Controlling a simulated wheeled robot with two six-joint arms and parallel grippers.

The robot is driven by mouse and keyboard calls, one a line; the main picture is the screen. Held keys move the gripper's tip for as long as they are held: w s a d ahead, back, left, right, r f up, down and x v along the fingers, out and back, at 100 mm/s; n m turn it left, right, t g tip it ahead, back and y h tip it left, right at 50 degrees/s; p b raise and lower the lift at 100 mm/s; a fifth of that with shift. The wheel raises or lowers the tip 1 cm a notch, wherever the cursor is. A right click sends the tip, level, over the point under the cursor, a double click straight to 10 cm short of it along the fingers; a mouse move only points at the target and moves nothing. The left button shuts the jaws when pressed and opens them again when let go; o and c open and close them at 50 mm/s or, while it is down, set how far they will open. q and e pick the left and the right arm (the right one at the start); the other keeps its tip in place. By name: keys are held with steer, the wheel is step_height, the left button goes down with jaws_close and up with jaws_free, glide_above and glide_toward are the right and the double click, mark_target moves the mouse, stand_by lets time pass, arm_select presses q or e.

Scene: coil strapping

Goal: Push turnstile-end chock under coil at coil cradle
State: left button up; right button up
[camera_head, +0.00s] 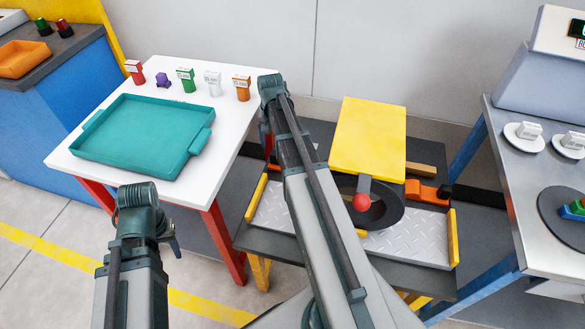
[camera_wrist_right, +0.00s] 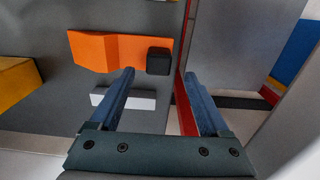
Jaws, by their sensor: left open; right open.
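The coil (camera_head: 385,212), a dark ring, sits on the coil cradle (camera_head: 415,243), partly hidden by a yellow panel and my right arm. An orange chock (camera_head: 424,193) with a black knob lies at the coil's right. The right wrist view shows an orange chock (camera_wrist_right: 105,50) with a black block-like knob (camera_wrist_right: 158,61) just beyond my right fingers. A red post beside it suggests the cradle's left end, which my arm largely covers in the head view. My right gripper (camera_wrist_right: 159,78) is open and empty. My left gripper (camera_head: 172,240) is open, away from the cradle.
A yellow panel (camera_head: 369,138) and red ball (camera_head: 361,202) stand at the coil. A white table (camera_head: 225,130) with a teal tray (camera_head: 146,137) is left. A metal table (camera_head: 520,180) with a dark disc (camera_head: 550,222) is right.

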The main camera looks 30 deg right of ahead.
mark_target(275, 153)
steer(key=shift+s+a+f+b, duration=0.1)
steer(key=shift+f+b, duration=1.25)
steer(key=shift+s+f+b, duration=0.1)
steer(key=shift+f+b, duration=1.2)
steer(key=shift+r, duration=0.1)
jaws_close()
